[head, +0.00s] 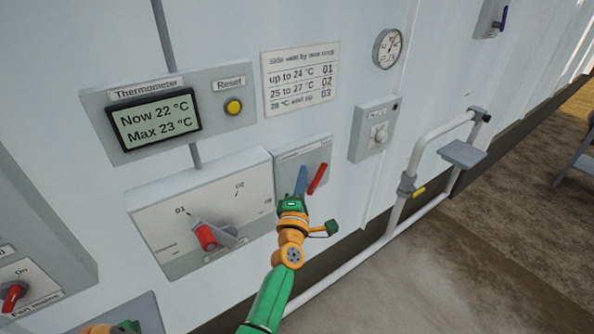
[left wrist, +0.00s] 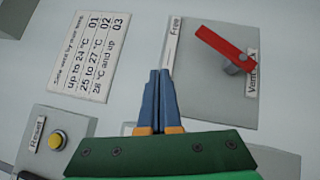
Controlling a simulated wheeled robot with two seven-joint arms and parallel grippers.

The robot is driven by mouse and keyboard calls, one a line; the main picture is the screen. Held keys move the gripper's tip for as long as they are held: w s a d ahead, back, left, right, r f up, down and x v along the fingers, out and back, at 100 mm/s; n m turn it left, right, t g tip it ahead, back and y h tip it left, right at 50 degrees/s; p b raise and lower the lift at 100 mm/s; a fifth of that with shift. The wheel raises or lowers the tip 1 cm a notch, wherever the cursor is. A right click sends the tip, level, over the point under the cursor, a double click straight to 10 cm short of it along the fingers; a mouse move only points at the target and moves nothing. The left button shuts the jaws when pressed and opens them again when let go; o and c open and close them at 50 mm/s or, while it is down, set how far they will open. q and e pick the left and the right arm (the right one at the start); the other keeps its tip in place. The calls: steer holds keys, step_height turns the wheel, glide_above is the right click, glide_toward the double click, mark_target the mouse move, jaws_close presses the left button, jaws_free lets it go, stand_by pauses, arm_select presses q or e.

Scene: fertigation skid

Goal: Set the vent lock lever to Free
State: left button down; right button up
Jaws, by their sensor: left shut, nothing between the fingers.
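The vent lock lever is a red bar on a grey plate (head: 288,165). In the head view the lever (head: 318,179) slants up and to the right. In the left wrist view the lever (left wrist: 222,46) runs from a grey pivot to the upper left, its end near the word Free (left wrist: 175,30). A Vent lock label (left wrist: 252,78) is beside the pivot, partly covered by it. My left gripper (head: 301,170) is shut and empty, its blue fingertips (left wrist: 158,72) beside the lever, with a gap in the wrist view. My right gripper is not seen.
Left of the plate is a larger box with a red-handled selector (head: 206,237). Above are a thermometer display (head: 155,120) and a yellow Reset button (head: 233,106). A small grey knob box (head: 374,130) and a bent pipe rail (head: 420,145) stand to the right.

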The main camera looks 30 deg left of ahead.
arm_select(q)
steer(key=shift+s+d+r+p, duration=0.25)
steer(key=shift+s+d+p, duration=0.1)
steer(key=shift+s, duration=0.25)
steer(key=shift+s+d+r+p, duration=0.2)
steer(key=shift+s+d+p, duration=0.2)
steer(key=shift+s, duration=0.15)
steer(key=shift+s+d+r+p, duration=0.25)
steer(key=shift+s+d+p, duration=0.1)
steer(key=shift+s, duration=0.25)
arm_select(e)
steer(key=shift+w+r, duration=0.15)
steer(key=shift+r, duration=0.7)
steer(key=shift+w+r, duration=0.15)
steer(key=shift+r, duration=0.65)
